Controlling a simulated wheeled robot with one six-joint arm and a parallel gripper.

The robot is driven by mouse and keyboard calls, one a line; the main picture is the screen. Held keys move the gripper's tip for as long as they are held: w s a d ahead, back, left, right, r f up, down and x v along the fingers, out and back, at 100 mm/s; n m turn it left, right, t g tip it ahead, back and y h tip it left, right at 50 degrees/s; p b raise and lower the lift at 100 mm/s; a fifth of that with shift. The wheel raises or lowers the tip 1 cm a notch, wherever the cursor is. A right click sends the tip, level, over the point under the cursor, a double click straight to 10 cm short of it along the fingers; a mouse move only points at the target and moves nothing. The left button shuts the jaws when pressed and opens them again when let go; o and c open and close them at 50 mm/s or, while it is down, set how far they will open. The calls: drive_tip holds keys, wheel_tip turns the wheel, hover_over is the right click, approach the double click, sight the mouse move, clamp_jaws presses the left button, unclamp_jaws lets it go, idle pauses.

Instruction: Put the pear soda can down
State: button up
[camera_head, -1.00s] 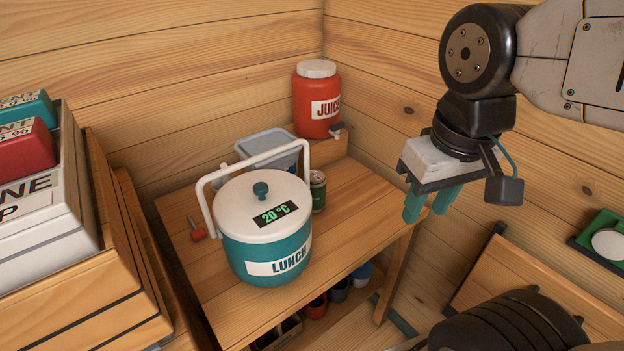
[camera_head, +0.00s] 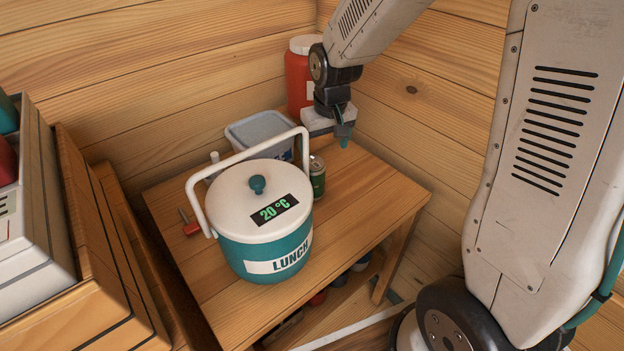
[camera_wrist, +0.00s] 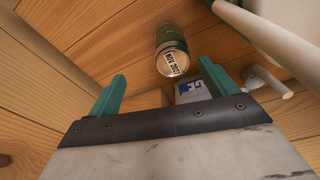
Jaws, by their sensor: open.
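A green can (camera_head: 318,178) with a silver top stands upright on the wooden table (camera_head: 365,215), close to the right rear of the lunch cooler; its front label cannot be read. My gripper (camera_head: 343,135) is above the table's back part, a little behind and to the right of the can and higher. In the wrist view its two teal fingers (camera_wrist: 162,86) are spread with nothing between them. The can (camera_wrist: 171,42) lies past the fingertips there, apart from them, its end marked "NOV 2027".
The teal and white lunch cooler (camera_head: 265,255), with its white handle raised, stands left of the can. A grey tub (camera_head: 258,127) and a red juice jug (camera_head: 297,78) are behind. The table's right front is clear. Wooden crates (camera_head: 75,265) stand left.

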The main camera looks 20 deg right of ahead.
sight(314, 163)
drive_tip(key=shift+n, duration=0.3)
drive_tip(key=f, duration=0.1)
drive_tip(key=w+a+f, duration=0.1)
drive_tip(key=f, duration=0.1)
drive_tip(key=w+f, duration=0.1)
drive_tip(key=shift+a+f, duration=0.15)
drive_tip(key=shift+a, duration=0.25)
drive_tip(key=f, duration=0.5)
drive_tip(key=w+f, duration=0.1)
drive_tip(key=f, duration=0.1)
drive_tip(key=shift+f, duration=0.35)
drive_tip(key=c, duration=1.4)
